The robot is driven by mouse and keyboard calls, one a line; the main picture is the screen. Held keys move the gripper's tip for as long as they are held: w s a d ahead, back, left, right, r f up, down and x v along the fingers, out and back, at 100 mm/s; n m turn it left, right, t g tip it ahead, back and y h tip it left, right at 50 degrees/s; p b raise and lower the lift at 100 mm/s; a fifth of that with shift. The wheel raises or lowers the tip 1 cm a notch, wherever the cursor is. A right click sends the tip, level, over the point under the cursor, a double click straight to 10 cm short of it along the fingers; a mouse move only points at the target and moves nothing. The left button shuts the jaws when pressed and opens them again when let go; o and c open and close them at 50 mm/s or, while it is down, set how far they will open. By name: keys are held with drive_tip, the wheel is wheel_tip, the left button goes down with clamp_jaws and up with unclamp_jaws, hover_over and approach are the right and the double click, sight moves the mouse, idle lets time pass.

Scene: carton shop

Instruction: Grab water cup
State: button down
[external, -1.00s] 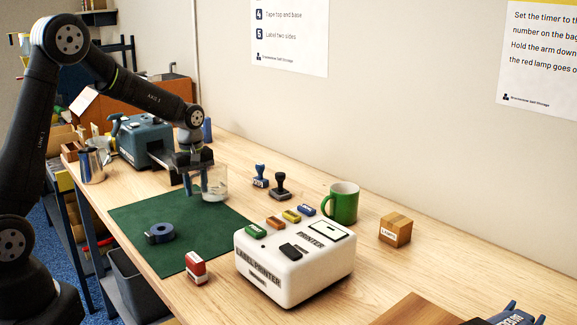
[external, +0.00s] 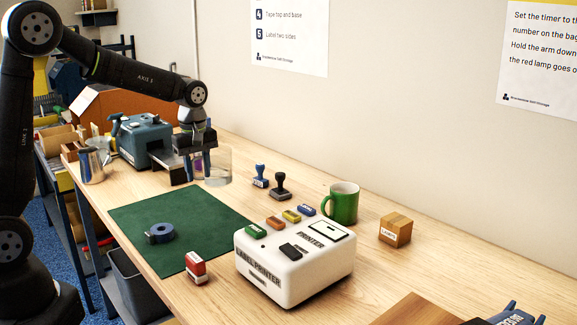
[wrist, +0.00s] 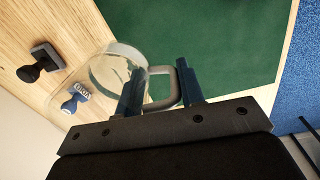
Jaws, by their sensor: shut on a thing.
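The water cup is a clear glass (external: 218,168) with a handle. It is held just beyond the far corner of the green mat, and appears to be raised above the table. My gripper (external: 194,166) is shut on it from its handle side. In the wrist view the cup's round rim (wrist: 104,60) lies left of my gripper (wrist: 160,76), and the handle (wrist: 163,104) is between the two blue fingers. The exact contact and the water level are hard to make out.
Two stamps (external: 260,176) stand right of the cup. The white label printer (external: 290,270), green mug (external: 342,203) and small carton (external: 396,230) are nearer.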

drive_tip(key=shift+s+d+r, duration=0.35)
drive_tip(key=shift+s+r, duration=0.15)
drive_tip(key=shift+s, duration=0.2)
drive_tip(key=shift+s+d+r, duration=0.4)
drive_tip(key=shift+s+r, duration=0.05)
drive_tip(key=shift+s, duration=0.3)
drive_tip(key=shift+s+d+r, duration=0.35)
drive_tip(key=shift+s+r, duration=0.15)
drive_tip(key=shift+s, duration=0.2)
idle(1.7)
